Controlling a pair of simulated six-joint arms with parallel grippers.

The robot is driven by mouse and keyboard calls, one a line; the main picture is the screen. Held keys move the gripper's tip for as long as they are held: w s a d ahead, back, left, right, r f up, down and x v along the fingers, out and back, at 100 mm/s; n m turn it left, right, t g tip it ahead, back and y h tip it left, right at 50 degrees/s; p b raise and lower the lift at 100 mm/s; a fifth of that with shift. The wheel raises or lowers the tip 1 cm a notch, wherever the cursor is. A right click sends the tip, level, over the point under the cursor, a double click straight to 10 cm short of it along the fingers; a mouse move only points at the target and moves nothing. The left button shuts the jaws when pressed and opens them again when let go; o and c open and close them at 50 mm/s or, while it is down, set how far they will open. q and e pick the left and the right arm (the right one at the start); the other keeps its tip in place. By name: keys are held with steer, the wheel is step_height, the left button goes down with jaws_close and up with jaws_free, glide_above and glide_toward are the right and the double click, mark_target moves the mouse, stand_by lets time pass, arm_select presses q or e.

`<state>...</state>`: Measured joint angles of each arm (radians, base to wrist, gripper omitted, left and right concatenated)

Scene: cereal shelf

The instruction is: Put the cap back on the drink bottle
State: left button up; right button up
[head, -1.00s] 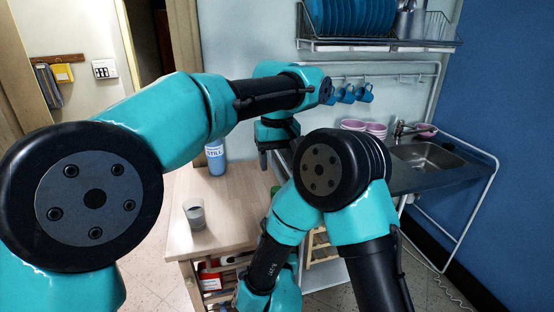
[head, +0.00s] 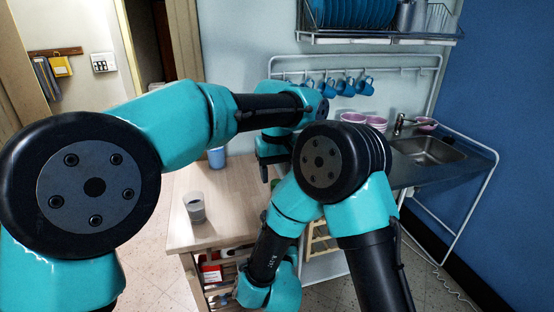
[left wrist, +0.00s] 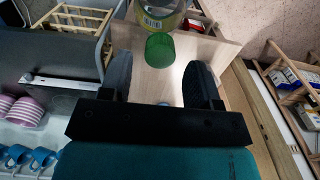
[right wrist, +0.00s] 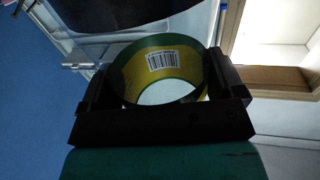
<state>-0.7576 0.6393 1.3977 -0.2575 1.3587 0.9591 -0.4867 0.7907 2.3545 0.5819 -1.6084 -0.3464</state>
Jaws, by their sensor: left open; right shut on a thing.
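The drink bottle (right wrist: 165,75) has a yellow label with a barcode and green edges. My right gripper (right wrist: 160,80) is shut on it in the right wrist view. The bottle (left wrist: 160,14) also shows at the top of the left wrist view. The green cap (left wrist: 160,50) shows in the left wrist view over the wooden tabletop, in line with the gap between my left fingers. My left gripper (left wrist: 160,76) is open, with one finger on each side of that gap.
A grey cup (head: 195,207) stands near the front left of the wooden table (head: 225,205). A blue bottle (head: 217,157) stands behind, partly hidden by my left arm. The sink counter (head: 430,170) is at the right. Several blue mugs (head: 344,86) hang behind.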

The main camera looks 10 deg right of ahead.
arm_select(q)
steer(key=shift+f, duration=1.3)
steer(key=shift+c, duration=0.3)
steer(key=c, duration=0.9)
steer(key=m, duration=0.5)
steer(key=shift+m, duration=0.3)
steer(key=o, duration=1.1)
steer(key=shift+c, duration=0.2)
step_height(320, 180, up, 12)
steer(key=shift+w, duration=0.1)
